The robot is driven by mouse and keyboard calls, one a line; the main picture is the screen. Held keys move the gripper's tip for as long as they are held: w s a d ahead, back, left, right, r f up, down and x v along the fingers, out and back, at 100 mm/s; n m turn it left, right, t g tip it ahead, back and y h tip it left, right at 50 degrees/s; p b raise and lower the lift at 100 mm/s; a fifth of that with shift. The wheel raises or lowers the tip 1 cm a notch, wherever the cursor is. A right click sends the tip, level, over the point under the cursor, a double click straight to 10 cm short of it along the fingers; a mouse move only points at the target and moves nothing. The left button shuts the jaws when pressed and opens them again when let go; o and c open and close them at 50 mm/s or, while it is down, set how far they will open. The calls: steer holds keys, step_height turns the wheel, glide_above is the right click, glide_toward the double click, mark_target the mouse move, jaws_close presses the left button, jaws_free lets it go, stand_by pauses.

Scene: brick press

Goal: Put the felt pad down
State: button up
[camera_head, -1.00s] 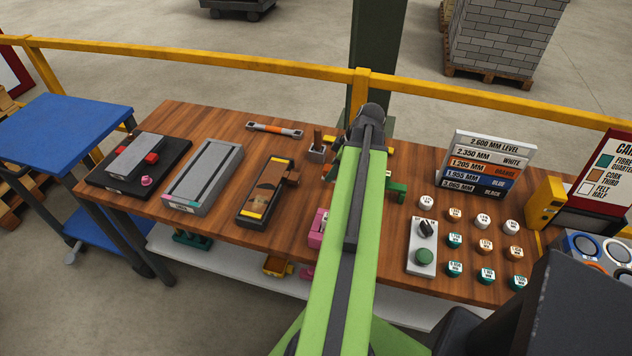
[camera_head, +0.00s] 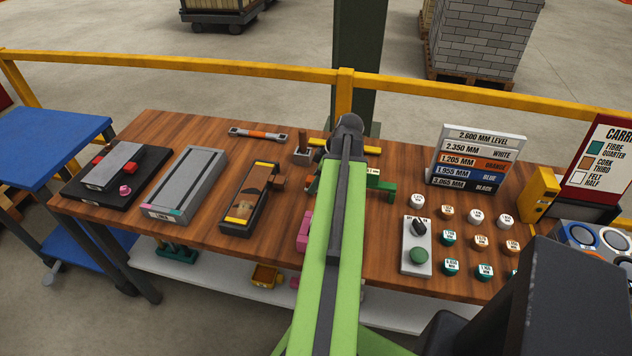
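White discs that match the sign's white felt entry stand on the right of the wooden table: one (camera_head: 417,200) above the switch box, one (camera_head: 476,216) right of it and one (camera_head: 505,221) further right. Cork-brown discs (camera_head: 447,212) and teal discs (camera_head: 449,237) stand among them. My green arm reaches up the middle of the view to a dark joint. My gripper is hidden behind the arm, so I cannot see its fingers or any pad in it.
A grey switch box (camera_head: 418,246) with a green button stands left of the discs. A label rack (camera_head: 478,155) and a yellow device (camera_head: 540,194) stand behind them. A long grey tray (camera_head: 185,186) and a black-based block (camera_head: 115,165) are at left. A yellow rail (camera_head: 200,66) runs behind.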

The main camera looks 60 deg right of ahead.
steer(key=shift+o, duration=0.8)
steer(key=shift+r, duration=0.15)
steer(key=shift+r+p, duration=0.3)
steer(key=shift+p, duration=0.15)
steer(key=p+v, duration=1)
steer(key=v, duration=0.1)
steer(key=shift+s+r, duration=0.2)
